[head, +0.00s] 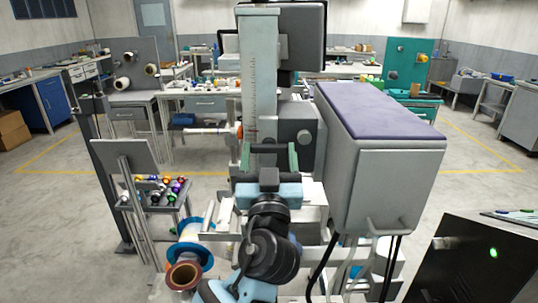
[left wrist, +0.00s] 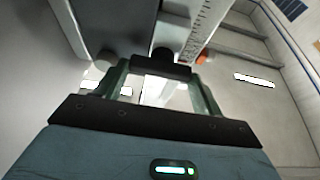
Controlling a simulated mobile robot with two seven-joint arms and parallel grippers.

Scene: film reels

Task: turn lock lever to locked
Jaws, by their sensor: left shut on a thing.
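My left gripper (head: 269,152) reaches forward to a tall machine column (head: 258,75) with a printed scale. In the left wrist view its two green fingers (left wrist: 160,76) stand apart, on either side of a short dark bar that I take to be the lock lever (left wrist: 161,68). The gripper is shut on it. The bar lies roughly level across the picture, under a dark round hub. My right gripper is not in view.
A large grey housing with a purple top (head: 375,108) stands close to the right of the column. A tray of coloured spools (head: 160,190) is at left. Open floor (head: 480,170) lies further right.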

